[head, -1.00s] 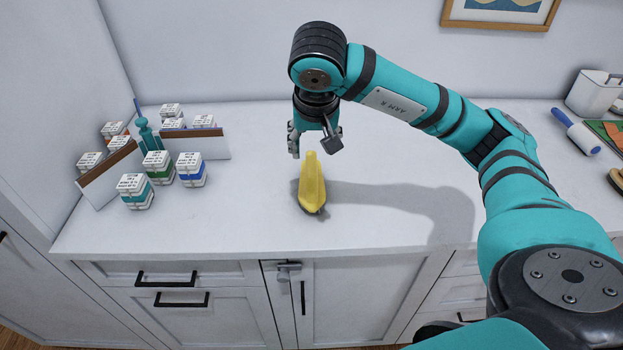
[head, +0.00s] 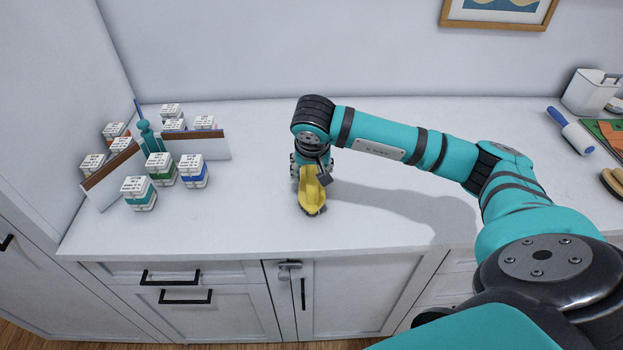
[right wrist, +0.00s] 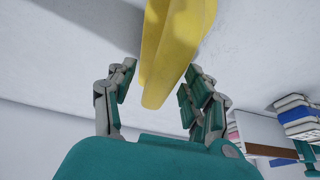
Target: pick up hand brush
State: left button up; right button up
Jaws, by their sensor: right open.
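The hand brush (head: 311,197) is yellow and lies on the white countertop, its near end pointing to the front edge. My right gripper (head: 312,175) is down over the brush's far end, with its arm reaching in from the right. In the right wrist view the yellow handle end of the brush (right wrist: 170,60) sits between the two fingers of my right gripper (right wrist: 160,84). The brush's underside is hidden. My left gripper is not in view.
Several small labelled boxes (head: 139,193) and a teal stand between white panels (head: 209,144) are on the left. A lint roller (head: 572,131), a white container (head: 590,92) and a brown-topped item (head: 612,182) are at the right. The counter around the brush is clear.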

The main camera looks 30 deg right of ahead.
jog(key=shift+c, duration=0.3)
grip_shut()
jog(key=shift+w+r+b, duration=0.1)
jog(key=shift+r+b, duration=0.35)
jog(key=shift+r, duration=0.4)
jog(key=shift+b+v, duration=0.55)
jog(key=shift+v, duration=0.45)
jog(key=s+a+b, duration=0.1)
jog(key=s+b, duration=0.2)
jog(key=s, duration=0.4)
jog(key=s+a+r+b, duration=0.1)
jog(key=s+a+b, duration=0.1)
jog(key=s, duration=0.6)
jog(key=shift+a+r+b, duration=0.3)
jog(key=shift+a+b, duration=0.05)
jog(key=shift+b, duration=0.2)
